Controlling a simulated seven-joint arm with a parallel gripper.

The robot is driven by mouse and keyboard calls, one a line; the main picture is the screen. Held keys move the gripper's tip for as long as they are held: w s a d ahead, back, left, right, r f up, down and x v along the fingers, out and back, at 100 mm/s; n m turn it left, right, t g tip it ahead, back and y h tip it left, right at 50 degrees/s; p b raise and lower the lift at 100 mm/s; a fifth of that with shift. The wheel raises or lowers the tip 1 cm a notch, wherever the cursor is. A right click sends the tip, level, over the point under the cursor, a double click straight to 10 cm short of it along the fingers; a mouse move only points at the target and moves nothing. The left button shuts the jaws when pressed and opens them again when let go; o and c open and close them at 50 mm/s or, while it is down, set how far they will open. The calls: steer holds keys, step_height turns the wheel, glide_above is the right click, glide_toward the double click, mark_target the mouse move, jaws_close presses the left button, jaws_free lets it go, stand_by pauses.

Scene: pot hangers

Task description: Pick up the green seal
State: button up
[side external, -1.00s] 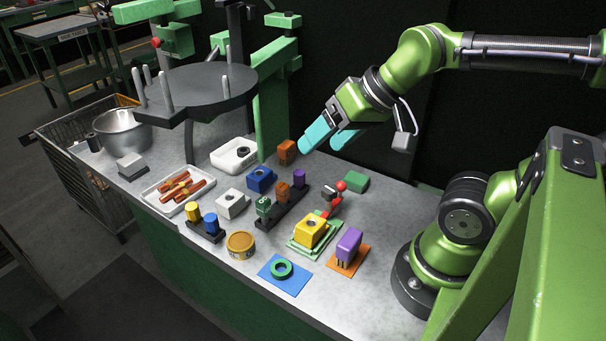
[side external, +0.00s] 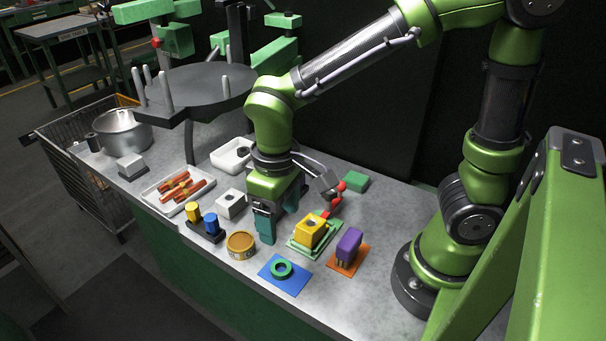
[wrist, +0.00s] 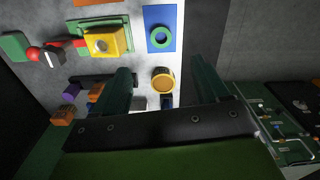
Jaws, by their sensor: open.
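The green seal, a flat green ring (side external: 273,273), lies on a blue mat (side external: 295,287) near the table's front edge. It also shows in the wrist view (wrist: 152,41), at the top, ahead of the fingers. My gripper (side external: 280,222) points down over the middle of the table, behind and slightly left of the ring, apart from it. In the wrist view my gripper (wrist: 163,72) is open, its two fingers wide apart with nothing held between them. The ring is fully visible.
A round amber tin (side external: 240,252) stands left of the mat. A yellow block (side external: 308,234) on a green plate and a purple block (side external: 348,245) on an orange mat stand to the right. My gripper hides a dark stand (wrist: 88,80) in the side view.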

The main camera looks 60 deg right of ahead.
mark_target(281, 262)
step_height(281, 262, down, 14)
steer(key=shift+w+a+r, duration=0.1)
steer(key=shift+w+r, duration=0.05)
steer(key=shift+r, duration=0.05)
steer(key=c, duration=1.1)
